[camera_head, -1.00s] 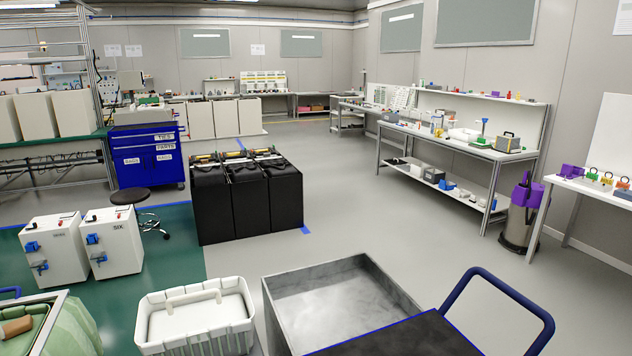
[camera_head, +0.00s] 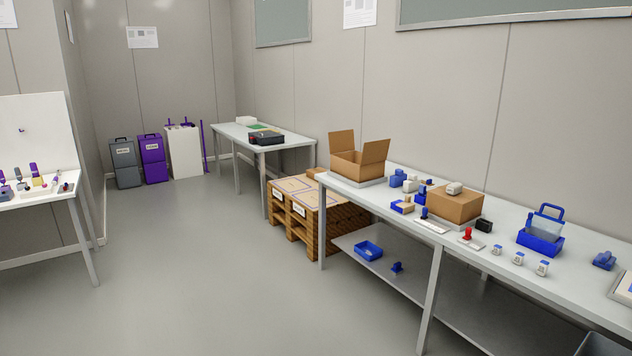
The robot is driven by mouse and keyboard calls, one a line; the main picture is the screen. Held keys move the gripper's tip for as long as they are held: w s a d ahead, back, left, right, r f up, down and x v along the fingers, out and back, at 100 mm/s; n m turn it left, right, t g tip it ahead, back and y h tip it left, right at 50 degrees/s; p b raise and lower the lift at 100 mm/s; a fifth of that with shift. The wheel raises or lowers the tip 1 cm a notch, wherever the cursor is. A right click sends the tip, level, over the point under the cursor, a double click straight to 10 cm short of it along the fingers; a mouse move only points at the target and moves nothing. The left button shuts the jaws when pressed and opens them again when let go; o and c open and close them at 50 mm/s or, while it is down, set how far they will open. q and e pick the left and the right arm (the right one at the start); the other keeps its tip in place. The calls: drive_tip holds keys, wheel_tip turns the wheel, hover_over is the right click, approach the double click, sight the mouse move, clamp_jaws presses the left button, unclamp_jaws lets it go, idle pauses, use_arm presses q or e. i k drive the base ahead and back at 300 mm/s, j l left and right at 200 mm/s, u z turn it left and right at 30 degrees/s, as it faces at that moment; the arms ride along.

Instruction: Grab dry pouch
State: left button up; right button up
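I cannot make out a dry pouch in the head view; small items on the tables are too small to tell apart. On the long table (camera_head: 402,219) at the right are an open cardboard box (camera_head: 357,164), a closed cardboard box (camera_head: 452,206), a blue carrier (camera_head: 541,238) and several small blue, white and red items. Neither of my grippers is in view.
A pallet with boxes (camera_head: 304,208) stands beside the long table. A table with a black case (camera_head: 266,138) is behind it. Grey (camera_head: 125,163) and purple (camera_head: 153,158) bins and a white cabinet (camera_head: 184,151) line the back. A left table (camera_head: 40,189) holds small items. The middle floor is clear.

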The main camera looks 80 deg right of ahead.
sight(456, 188)
drive_tip(key=z, duration=0.45)
drive_tip(key=k+j+z, duration=0.1)
drive_tip(key=z, duration=0.75)
drive_tip(key=k+z, duration=0.15)
drive_tip(key=z, duration=0.7)
drive_tip(key=i+z, duration=0.1)
drive_tip(key=z, duration=0.4)
drive_tip(key=i+j+z, duration=0.1)
drive_tip(key=z, duration=0.35)
drive_tip(key=j+z, duration=0.2)
drive_tip(key=z, duration=0.3)
drive_tip(key=i+u, duration=0.1)
drive_tip(key=u, duration=0.2)
